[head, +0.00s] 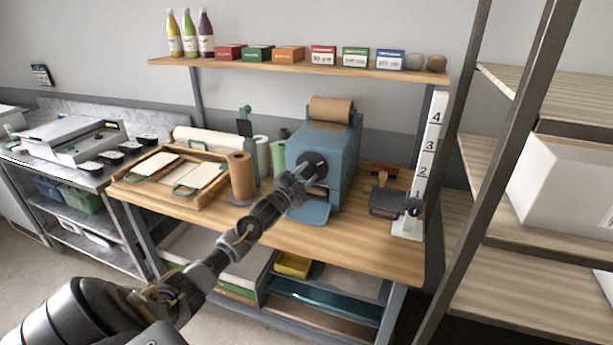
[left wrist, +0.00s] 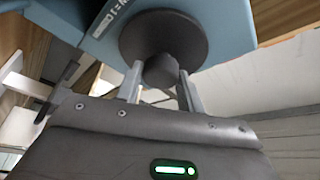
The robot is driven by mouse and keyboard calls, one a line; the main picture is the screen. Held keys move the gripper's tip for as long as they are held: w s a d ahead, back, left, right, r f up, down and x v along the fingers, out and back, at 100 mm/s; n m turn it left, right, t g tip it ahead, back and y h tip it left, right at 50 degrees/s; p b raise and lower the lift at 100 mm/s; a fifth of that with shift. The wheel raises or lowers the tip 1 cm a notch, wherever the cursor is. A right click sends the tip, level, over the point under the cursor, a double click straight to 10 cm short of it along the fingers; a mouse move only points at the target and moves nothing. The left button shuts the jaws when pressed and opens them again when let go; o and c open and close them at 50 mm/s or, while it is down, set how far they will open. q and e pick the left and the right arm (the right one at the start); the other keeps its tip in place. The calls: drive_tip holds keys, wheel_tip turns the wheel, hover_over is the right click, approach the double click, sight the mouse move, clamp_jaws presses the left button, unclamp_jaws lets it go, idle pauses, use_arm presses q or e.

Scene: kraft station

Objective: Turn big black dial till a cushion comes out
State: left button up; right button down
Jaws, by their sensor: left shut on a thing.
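The big black dial (head: 313,164) is on the front of a blue machine (head: 342,150) that stands on the wooden bench. A roll of brown paper (head: 331,110) sits on top of the machine. My left gripper (head: 301,177) reaches the dial from the front left. In the left wrist view the dial (left wrist: 163,35) is a dark disc with a knob at its centre. My left gripper (left wrist: 160,80) has one finger on each side of that knob and is shut on it. A blue chute (head: 310,212) below the dial shows no cushion. My right gripper is out of view.
A brown roll (head: 242,177) and a wooden tray (head: 150,195) with white sheets are left of the machine. A numbered white post (head: 429,160) and a dark plate (head: 388,203) are at its right. A metal shelf rack stands at the far right.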

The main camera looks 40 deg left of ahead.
use_arm(q)
drive_tip(key=m+g, duration=0.1)
drive_tip(key=m, duration=0.2)
drive_tip(key=m+g+h, duration=0.1)
drive_tip(key=m, duration=0.2)
drive_tip(key=shift+m+g, duration=0.6)
drive_tip(key=shift+m, duration=1)
drive_tip(key=o, duration=1)
drive_tip(key=shift+s+a+r+b, duration=0.15)
drive_tip(key=shift+s+b, duration=0.35)
drive_tip(key=shift+s, duration=1.3)
drive_tip(key=shift+s+r+b, duration=0.1)
drive_tip(key=shift+s+b, duration=0.45)
drive_tip(key=shift+s, duration=1.25)
drive_tip(key=shift+s+a+r+b, duration=0.15)
drive_tip(key=shift+s+b, duration=0.35)
drive_tip(key=shift+s, duration=1.3)
